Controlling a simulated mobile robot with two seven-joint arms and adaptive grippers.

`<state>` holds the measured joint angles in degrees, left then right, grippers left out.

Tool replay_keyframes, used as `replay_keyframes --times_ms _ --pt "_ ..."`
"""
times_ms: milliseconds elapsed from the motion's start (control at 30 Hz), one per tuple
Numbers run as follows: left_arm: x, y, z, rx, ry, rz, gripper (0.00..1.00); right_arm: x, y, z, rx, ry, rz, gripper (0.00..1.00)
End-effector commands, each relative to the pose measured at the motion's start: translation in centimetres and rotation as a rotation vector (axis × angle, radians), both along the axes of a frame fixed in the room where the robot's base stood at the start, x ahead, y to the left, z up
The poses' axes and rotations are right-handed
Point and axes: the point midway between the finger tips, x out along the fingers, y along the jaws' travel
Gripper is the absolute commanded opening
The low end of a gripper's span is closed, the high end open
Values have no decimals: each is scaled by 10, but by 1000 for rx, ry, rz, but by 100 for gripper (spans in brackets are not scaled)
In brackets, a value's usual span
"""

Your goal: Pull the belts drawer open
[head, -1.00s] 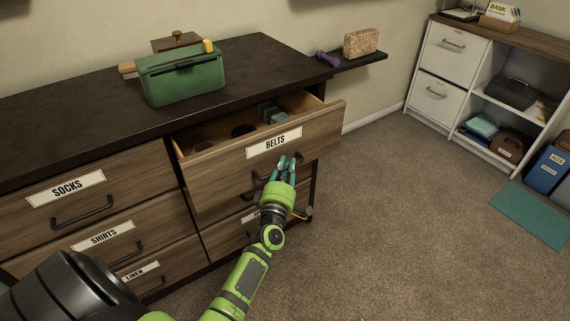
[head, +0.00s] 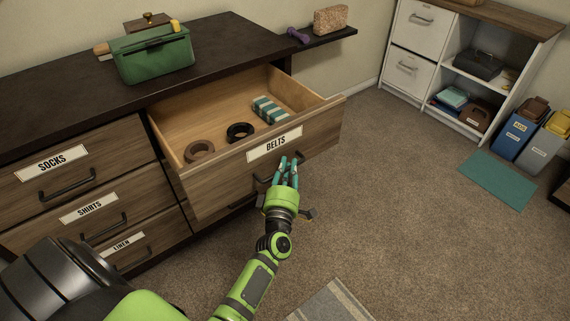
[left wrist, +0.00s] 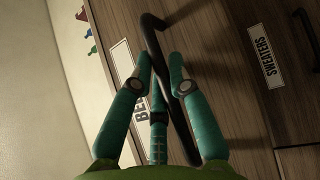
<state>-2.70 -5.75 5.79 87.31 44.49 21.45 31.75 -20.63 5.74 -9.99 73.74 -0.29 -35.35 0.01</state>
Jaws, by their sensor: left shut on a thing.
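The belts drawer (head: 218,186) stands well out from the dark-topped dresser, with its white BELTS label (head: 275,143) on the wooden front. Inside lie a brown coil (head: 199,151), a black coil (head: 240,131) and a teal-and-white striped item (head: 269,109). My left gripper (head: 287,165) is at the drawer front, below the label, shut on the dark bar handle (head: 263,180). In the left wrist view its teal fingers (left wrist: 158,75) close around the handle (left wrist: 180,115), and the label is partly hidden behind them. My right gripper is not in view.
The socks (head: 55,176), shirts (head: 95,213) and linen (head: 127,246) drawers are shut at the left. A green box (head: 152,55) stands on the dresser top (head: 60,100). A striped rug (head: 333,303) lies at the bottom.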

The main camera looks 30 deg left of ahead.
Motion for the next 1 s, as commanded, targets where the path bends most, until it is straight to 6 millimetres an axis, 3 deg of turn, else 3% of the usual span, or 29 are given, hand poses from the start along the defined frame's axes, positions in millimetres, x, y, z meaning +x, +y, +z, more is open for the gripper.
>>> replay_keyframes --times_ms 267,300,333,733,1000 --pt "0 0 0 3 1 -1 0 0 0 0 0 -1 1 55" --pt "0 0 0 3 1 0 22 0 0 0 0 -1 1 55" --pt "0 0 0 3 1 0 30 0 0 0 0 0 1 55" --pt "-4 -2 -1 1 1 0 30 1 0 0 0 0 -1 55" --pt "-48 -19 -8 1 4 0 30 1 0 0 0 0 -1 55"
